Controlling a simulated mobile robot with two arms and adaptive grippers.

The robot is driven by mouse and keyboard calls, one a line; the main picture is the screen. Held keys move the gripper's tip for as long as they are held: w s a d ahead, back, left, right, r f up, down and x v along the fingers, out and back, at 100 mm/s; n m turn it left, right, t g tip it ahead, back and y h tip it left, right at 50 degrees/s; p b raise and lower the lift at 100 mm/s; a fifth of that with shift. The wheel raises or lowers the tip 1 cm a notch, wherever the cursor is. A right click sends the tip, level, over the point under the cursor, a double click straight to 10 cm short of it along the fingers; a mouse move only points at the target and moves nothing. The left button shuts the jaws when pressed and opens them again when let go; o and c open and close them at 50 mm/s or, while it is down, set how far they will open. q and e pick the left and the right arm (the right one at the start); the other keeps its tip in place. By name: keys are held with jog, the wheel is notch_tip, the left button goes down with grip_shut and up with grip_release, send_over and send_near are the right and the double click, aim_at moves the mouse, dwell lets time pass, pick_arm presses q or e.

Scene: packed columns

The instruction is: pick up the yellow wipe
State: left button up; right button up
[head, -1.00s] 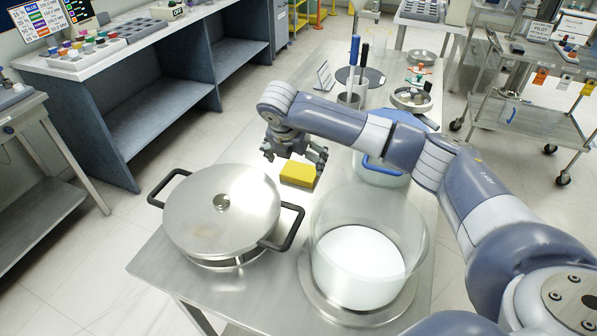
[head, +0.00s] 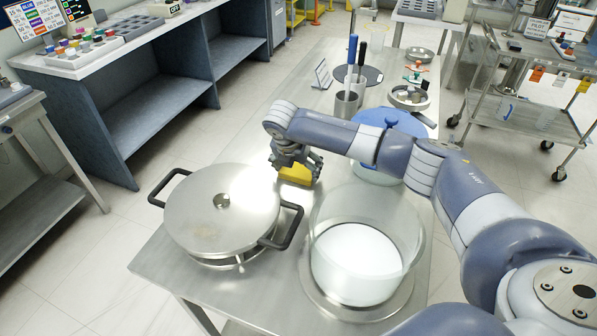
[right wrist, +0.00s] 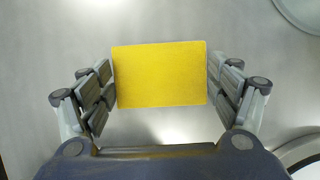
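The yellow wipe (head: 296,174) is a flat block on the steel table, just right of the lidded pot. In the right wrist view the wipe (right wrist: 160,76) lies square between the fingers. My right gripper (head: 298,168) is over the wipe and hides part of it in the head view. In the right wrist view my right gripper (right wrist: 161,82) is spread wide, one finger at each side of the wipe, with very narrow gaps. My left gripper is not in view.
A steel pot with a lid (head: 215,215) and black handles stands left of the wipe. A clear cylinder with white contents (head: 358,265) stands in front to the right. A blue-lidded container (head: 393,122) is behind my right arm. Cups with tools (head: 347,104) stand farther back.

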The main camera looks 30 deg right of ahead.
aim_at(298, 170)
dwell(0.3)
notch_tip(298, 170, up, 10)
jog(key=b, duration=0.1)
jog(key=shift+b, duration=0.3)
dwell(0.4)
